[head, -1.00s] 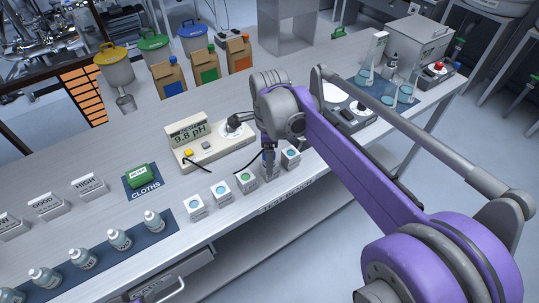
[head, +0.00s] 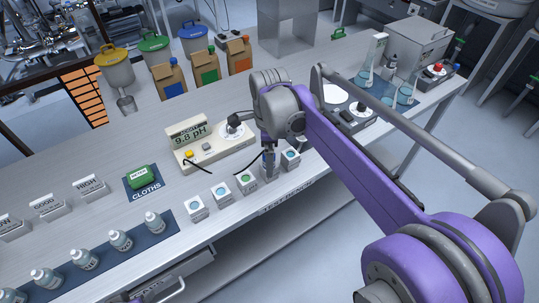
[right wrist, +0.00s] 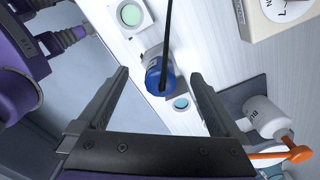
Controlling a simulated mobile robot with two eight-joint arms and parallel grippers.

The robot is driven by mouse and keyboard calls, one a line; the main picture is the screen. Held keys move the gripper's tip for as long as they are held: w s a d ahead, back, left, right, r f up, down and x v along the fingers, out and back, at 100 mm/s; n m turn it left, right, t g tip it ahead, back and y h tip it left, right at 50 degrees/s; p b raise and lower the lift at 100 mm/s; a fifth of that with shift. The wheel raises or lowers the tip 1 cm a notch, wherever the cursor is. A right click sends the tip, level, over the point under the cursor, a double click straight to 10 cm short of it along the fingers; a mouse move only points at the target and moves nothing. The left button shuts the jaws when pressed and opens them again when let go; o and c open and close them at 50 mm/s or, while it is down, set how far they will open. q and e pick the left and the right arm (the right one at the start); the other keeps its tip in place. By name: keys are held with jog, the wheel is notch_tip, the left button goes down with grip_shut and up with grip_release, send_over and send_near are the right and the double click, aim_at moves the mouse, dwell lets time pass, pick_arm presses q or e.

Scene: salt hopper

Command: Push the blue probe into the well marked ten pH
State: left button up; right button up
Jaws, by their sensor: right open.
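The blue probe (right wrist: 160,80) stands at a white block (right wrist: 153,55) in the right wrist view, with a black cable rising from its top. How deep it sits in the block cannot be told. My right gripper (right wrist: 160,74) is open, one finger on each side of the probe with gaps between. In the head view my right gripper (head: 268,150) is over the row of white well blocks, partly covering the probe's block. Nearby are a green-topped well (head: 246,181) and a blue-topped well (head: 291,157). The well markings are too small to read.
The pH meter (head: 207,152) behind the wells reads 9.8 pH. Small bottles (head: 120,240) stand on a blue mat to the left. A white bottle with an orange part (right wrist: 268,118) lies right of the gripper in the wrist view. The bench's front edge is close.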

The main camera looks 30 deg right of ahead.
jog(key=shift+r+p, duration=1.45)
jog(key=shift+r, duration=1.1)
pick_arm(q)
jog(key=r, duration=0.2)
jog(key=w+r, duration=0.1)
jog(key=r, duration=0.1)
jog(key=shift+w, duration=0.2)
jog(key=shift+w+r+p, duration=0.15)
jog(key=shift+r+p, duration=0.15)
jog(key=shift+r, duration=0.15)
pick_arm(e)
notch_tip(320, 180, up, 11)
jog(key=shift+f, duration=0.1)
jog(key=s+a+f+n+t, duration=0.2)
jog(key=s+a+f+n, duration=0.1)
jog(key=s+f+n, duration=0.4)
jog(key=s+a+f+n+t, duration=0.3)
jog(key=s+f+n, duration=0.4)
jog(key=f+n, duration=0.5)
jog(key=n, duration=0.4)
jog(key=shift+s+a+f+n+t, duration=0.15)
jog(key=shift+a+f+n+t, duration=0.15)
jog(key=shift+a+f+n, duration=0.1)
